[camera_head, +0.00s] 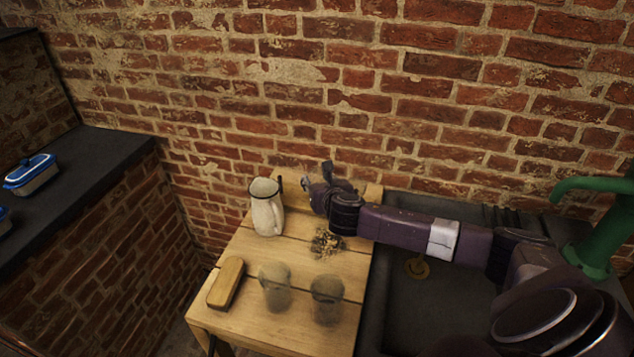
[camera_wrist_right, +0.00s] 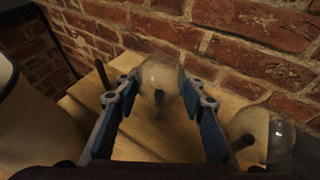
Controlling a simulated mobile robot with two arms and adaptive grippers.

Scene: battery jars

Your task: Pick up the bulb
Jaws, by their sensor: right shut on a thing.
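My right gripper (camera_head: 312,187) is above the far part of the wooden table, beside the white jug and near the brick wall. In the right wrist view its two blue-padded fingers (camera_wrist_right: 160,103) are shut on a clear glass bulb (camera_wrist_right: 160,74) with a dark stem, which sits between the fingertips. In the head view the held bulb is hard to make out. A second clear glass bulb (camera_wrist_right: 264,130) is just right of the right finger in the wrist view. My left gripper is not in view.
A white jug (camera_head: 266,212) stands left of the gripper. Two glass jars (camera_head: 274,287) (camera_head: 327,299), a wooden block (camera_head: 226,283) and a small crumbly pile (camera_head: 325,242) are on the table (camera_head: 250,333). A dark sink (camera_head: 405,318) and green tap (camera_head: 596,230) are right.

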